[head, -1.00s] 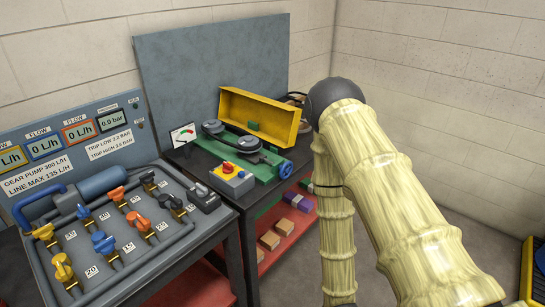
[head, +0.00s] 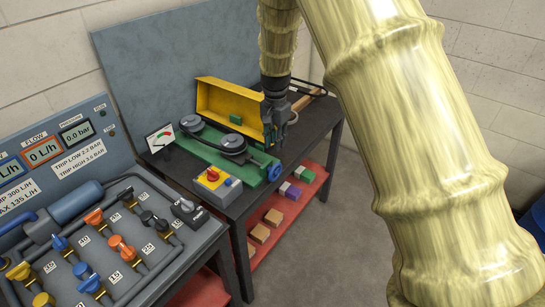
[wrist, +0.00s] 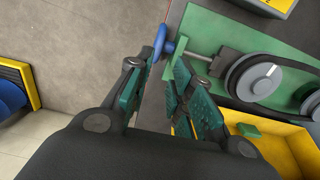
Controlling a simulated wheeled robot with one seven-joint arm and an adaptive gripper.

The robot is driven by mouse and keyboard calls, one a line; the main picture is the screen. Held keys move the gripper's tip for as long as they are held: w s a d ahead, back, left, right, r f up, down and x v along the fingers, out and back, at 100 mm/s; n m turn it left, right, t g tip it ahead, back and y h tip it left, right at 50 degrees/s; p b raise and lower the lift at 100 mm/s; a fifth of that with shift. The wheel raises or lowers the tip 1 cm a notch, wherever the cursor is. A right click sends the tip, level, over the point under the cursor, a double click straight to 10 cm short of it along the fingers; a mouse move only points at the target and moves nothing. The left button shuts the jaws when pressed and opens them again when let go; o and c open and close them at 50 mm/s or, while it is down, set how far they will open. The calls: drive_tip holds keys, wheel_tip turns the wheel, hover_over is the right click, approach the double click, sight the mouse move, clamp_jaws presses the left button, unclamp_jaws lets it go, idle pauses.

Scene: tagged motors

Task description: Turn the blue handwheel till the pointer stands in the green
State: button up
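The blue handwheel (head: 273,170) is on the front right end of the green belt-drive base (head: 203,157). In the wrist view the blue handwheel (wrist: 160,43) shows nearly edge-on, on a grey shaft just beyond my fingertips. My gripper (head: 279,143) hangs above and slightly behind the handwheel in the head view. In the wrist view my gripper (wrist: 154,72) is open, its green-padded fingers apart with nothing between them. The gauge (head: 160,138) stands at the left end of the base. Its face has green and red marks; its pointer is too small to read surely.
A yellow guard (head: 232,103) stands behind the pulleys (head: 233,144). A control box (head: 217,183) with a red knob sits in front of the base. The valve bench (head: 182,247) is at left. A red shelf (head: 300,203) below carries several blocks.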

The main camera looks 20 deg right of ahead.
sight(275, 164)
drive_tip(key=shift+s+f, duration=0.4)
drive_tip(key=shift+f, duration=0.05)
wheel_tip(275, 164, down, 6)
drive_tip(key=shift+w+f+p, duration=0.15)
drive_tip(key=shift+p, duration=0.8)
drive_tip(key=shift+f, duration=0.8)
drive_tip(key=shift+f+p, duration=0.3)
drive_tip(key=shift+f, duration=0.4)
clamp_jaws()
